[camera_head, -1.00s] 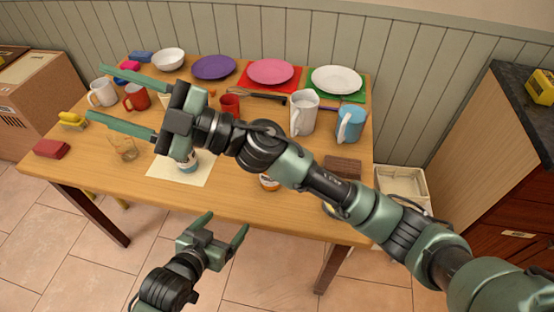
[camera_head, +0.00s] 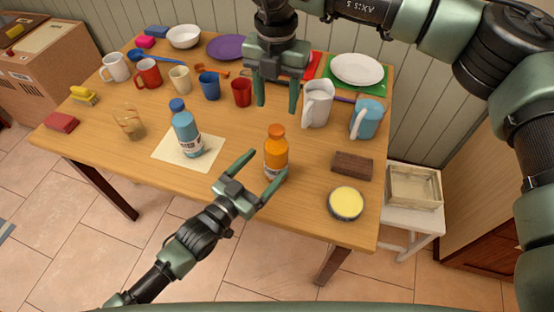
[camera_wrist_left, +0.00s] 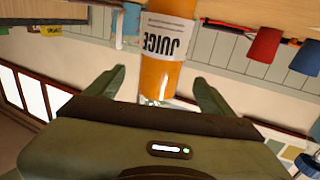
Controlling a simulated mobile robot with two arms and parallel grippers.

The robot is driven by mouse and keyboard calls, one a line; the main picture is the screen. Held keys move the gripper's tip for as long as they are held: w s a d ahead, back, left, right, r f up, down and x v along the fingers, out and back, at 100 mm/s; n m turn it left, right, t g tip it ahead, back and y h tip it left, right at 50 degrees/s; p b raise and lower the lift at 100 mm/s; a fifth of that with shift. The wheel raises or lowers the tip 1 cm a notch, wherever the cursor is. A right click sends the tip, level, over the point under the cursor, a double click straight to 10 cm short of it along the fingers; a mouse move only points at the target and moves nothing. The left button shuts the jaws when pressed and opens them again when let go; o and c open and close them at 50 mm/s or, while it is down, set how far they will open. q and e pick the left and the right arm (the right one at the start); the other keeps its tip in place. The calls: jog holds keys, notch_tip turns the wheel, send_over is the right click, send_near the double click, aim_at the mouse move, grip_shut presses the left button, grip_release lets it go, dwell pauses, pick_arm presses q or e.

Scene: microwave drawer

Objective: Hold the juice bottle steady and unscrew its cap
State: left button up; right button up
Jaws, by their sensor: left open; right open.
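The orange juice bottle (camera_head: 275,158) stands upright near the front edge of the wooden table, with its orange cap (camera_head: 277,130) on top. My left gripper (camera_head: 266,164) is open at the front of the bottle, with a finger on either side of its lower part. In the left wrist view the bottle (camera_wrist_left: 166,60) appears upside down between the spread fingers, its white JUICE label showing; I see gaps beside it. My right gripper (camera_head: 276,108) is open, pointing down, empty, above and behind the cap. The bottle's base is partly hidden by my left gripper.
A blue bottle (camera_head: 186,133) stands on a paper sheet (camera_head: 208,150) to the left. A brown block (camera_head: 352,163) and a round yellow-topped tin (camera_head: 346,203) lie to the right. Behind are a red cup (camera_head: 242,92), a white pitcher (camera_head: 317,104) and a blue pitcher (camera_head: 367,118).

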aim_at(269, 162)
pick_arm(q)
jog(key=x, duration=0.5)
jog(key=shift+s, duration=0.1)
grip_shut()
